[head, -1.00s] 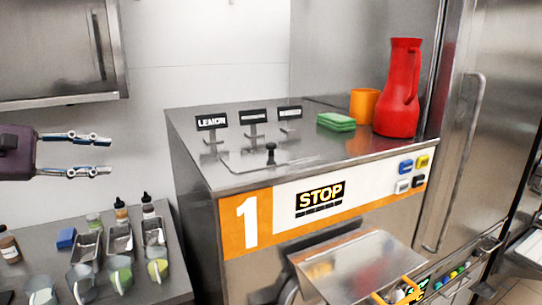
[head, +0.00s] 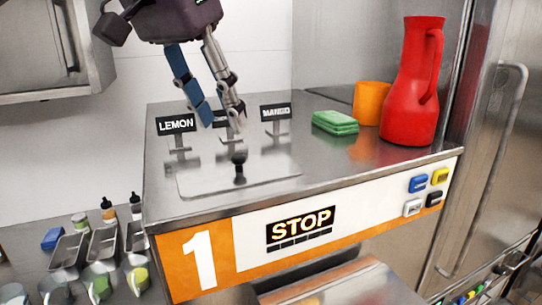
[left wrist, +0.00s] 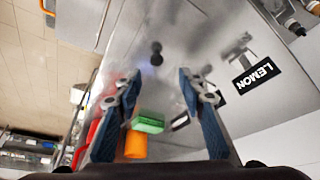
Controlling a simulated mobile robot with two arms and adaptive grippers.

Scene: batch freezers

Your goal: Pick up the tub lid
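The tub lid (head: 205,181) is a flat metal plate with a black knob (head: 239,167). It lies on the steel top of freezer 1. My left gripper (head: 221,122) points down above and behind the lid, slightly left of the knob in the head view. In the left wrist view the knob (left wrist: 155,54) shows beyond the gap between the two spread fingertips (left wrist: 159,78); the lid's edges are hard to make out there. My right gripper is out of view.
Flavour signs stand behind the lid: LEMON (head: 177,125), MANGO (head: 275,112) and one mostly hidden by my gripper. Green sponges (head: 335,122), an orange cup (head: 370,102) and a red jug (head: 411,85) stand to the right. Metal containers (head: 103,245) sit lower left.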

